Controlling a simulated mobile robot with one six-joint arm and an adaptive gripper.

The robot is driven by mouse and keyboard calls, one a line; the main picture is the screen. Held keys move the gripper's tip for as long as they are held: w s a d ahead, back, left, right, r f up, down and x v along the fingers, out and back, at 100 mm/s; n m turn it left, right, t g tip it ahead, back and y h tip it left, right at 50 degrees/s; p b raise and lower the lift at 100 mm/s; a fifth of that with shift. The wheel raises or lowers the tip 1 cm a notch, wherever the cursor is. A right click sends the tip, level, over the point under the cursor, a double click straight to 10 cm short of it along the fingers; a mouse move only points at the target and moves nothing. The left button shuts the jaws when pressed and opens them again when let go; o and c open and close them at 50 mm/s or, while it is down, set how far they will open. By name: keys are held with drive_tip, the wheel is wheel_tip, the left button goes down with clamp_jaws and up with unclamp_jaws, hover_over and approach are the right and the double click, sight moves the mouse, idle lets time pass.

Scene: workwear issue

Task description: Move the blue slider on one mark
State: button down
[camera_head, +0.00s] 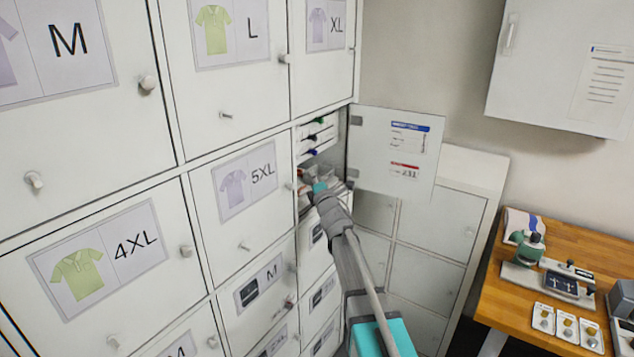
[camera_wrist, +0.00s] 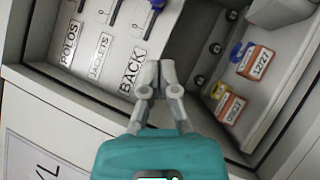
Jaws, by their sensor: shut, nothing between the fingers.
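In the wrist view, a white panel has slots beside labels reading POLOS, JACKETS and BACK. A blue slider (camera_wrist: 156,5) sits at the top edge of this view, on the slot in line with BACK, and is partly cut off. In the head view, the panel is inside an open locker compartment, with small coloured knobs on it; the lowest is the blue slider (camera_head: 310,152). My gripper (camera_wrist: 160,72) is shut and empty, its fingertips by the BACK label and apart from the slider. In the head view, my gripper (camera_head: 308,186) is at the compartment opening, below the knobs.
The open locker door (camera_head: 395,150) stands close on the right of my arm. Inside the compartment, orange tags (camera_wrist: 258,62) and a side wall lie right of my fingers. A wooden bench (camera_head: 560,270) with devices is at the far right.

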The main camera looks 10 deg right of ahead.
sight(309, 153)
drive_tip(key=w, duration=0.1)
drive_tip(key=w+r+p, duration=0.1)
drive_tip(key=w, duration=0.1)
drive_tip(key=w+r, duration=0.1)
drive_tip(key=shift+w+d+p, duration=0.2)
drive_tip(key=shift+d+p, duration=0.1)
drive_tip(key=shift+p, duration=0.05)
drive_tip(key=shift+w+d+r+p, duration=0.3)
drive_tip(key=shift+w+d+r, duration=0.05)
drive_tip(key=shift+w+d, duration=0.2)
drive_tip(key=shift+a, duration=0.2)
